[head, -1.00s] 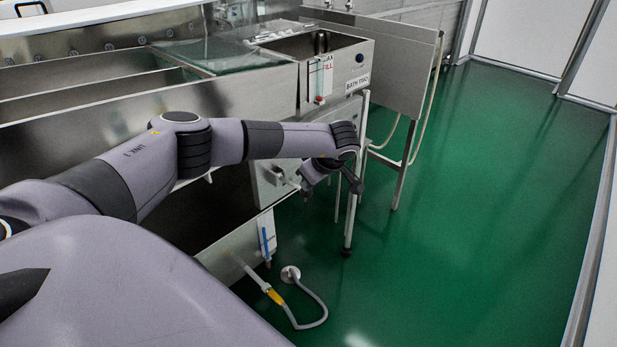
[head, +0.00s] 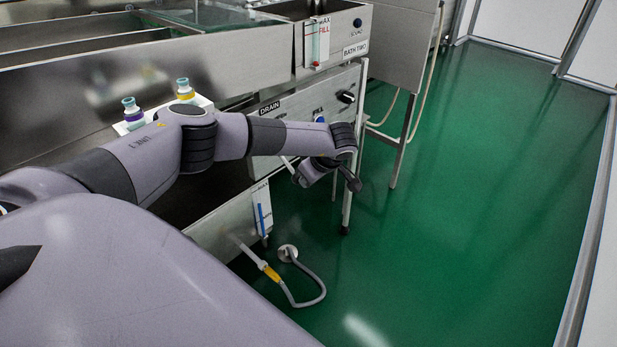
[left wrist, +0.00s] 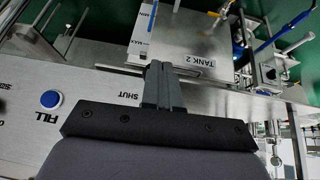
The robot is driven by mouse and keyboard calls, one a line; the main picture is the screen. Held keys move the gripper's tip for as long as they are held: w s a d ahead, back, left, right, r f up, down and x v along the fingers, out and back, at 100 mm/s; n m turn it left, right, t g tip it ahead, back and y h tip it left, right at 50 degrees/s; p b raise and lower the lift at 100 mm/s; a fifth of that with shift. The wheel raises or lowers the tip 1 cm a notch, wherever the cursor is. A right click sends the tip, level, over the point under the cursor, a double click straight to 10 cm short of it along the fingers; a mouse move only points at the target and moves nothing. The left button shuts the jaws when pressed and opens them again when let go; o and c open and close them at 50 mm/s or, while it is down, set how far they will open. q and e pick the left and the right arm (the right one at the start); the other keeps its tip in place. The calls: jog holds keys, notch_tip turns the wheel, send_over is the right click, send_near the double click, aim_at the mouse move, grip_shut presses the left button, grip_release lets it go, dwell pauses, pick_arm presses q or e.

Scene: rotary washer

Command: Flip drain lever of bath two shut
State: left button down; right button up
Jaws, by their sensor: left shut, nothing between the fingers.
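The bath two front panel (head: 285,130) carries a "DRAIN" label and a dark knob on its right. A thin pale rod (head: 287,162), which looks like the drain lever, sticks out below the label, close to my gripper. My left gripper (head: 298,178) is shut and empty, just in front of the panel's lower part. In the left wrist view its closed fingers (left wrist: 160,82) lie beside the "SHUT" label (left wrist: 125,97) on the panel. The lever is not clear there and may be hidden behind the fingers or palm. I cannot tell if they touch. My right gripper is out of view.
A blue fill button (left wrist: 51,99) is on the panel. A lower tank (left wrist: 180,45) labelled "TANK 2" has a blue-marked gauge. A grey hose (head: 318,292) runs to a floor drain. A metal leg (head: 352,170) stands close to my wrist. Green floor to the right is clear.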

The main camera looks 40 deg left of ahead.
pick_arm(q)
jog(key=shift+f, duration=0.1)
dwell(0.5)
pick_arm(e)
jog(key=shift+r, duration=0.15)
pick_arm(q)
jog(key=s+d+r+p, duration=0.2)
jog(key=d+r, duration=0.4)
jog(key=d, duration=0.5)
jog(key=shift+d+r, duration=0.3)
jog(key=shift+d, duration=0.05)
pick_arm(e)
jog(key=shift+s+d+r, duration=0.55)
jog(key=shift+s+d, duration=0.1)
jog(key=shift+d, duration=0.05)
pick_arm(q)
jog(key=shift+s+f, duration=0.1)
